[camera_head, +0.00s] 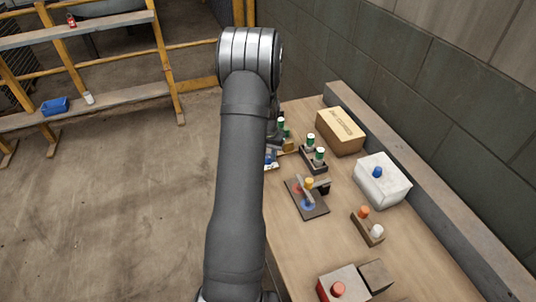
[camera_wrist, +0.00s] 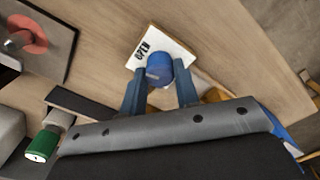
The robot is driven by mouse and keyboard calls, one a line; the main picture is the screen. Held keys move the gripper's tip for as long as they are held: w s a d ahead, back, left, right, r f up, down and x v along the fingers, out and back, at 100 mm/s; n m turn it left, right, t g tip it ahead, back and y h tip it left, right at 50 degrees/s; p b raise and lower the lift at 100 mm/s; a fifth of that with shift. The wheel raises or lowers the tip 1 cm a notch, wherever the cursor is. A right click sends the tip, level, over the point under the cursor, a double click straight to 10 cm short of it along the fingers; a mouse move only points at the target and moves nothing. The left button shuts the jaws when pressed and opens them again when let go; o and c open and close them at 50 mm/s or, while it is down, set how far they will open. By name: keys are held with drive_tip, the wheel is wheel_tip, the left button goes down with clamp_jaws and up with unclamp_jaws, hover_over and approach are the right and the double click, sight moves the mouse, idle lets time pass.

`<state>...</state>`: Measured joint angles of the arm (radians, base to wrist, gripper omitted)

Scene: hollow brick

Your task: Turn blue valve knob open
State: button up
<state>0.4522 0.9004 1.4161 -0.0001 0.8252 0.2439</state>
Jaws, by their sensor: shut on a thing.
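The blue valve knob (camera_wrist: 158,66) sits over a white plate (camera_wrist: 146,42) marked "OPEN" in the wrist view. My gripper (camera_wrist: 160,74) has one finger on each side of the knob and is shut on it. The fingers cover parts of the knob's sides, and its base is hard to make out. In the head view my arm hides most of the gripper and the knob; only a small blue and white patch shows beside the arm at the table's left edge.
A dark plate with red and blue discs (camera_head: 318,208) lies nearby. A wall runs along the right.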

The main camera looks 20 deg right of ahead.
drive_tip(key=shift+m, duration=1.5)
drive_tip(key=o, duration=1)
drive_tip(key=shift+c, duration=0.2)
wheel_tip(320, 180, up, 18)
drive_tip(key=shift+f, duration=0.25)
drive_tip(key=shift+f, duration=0.15)
wheel_tip(320, 180, down, 17)
drive_tip(key=shift+f, duration=0.1)
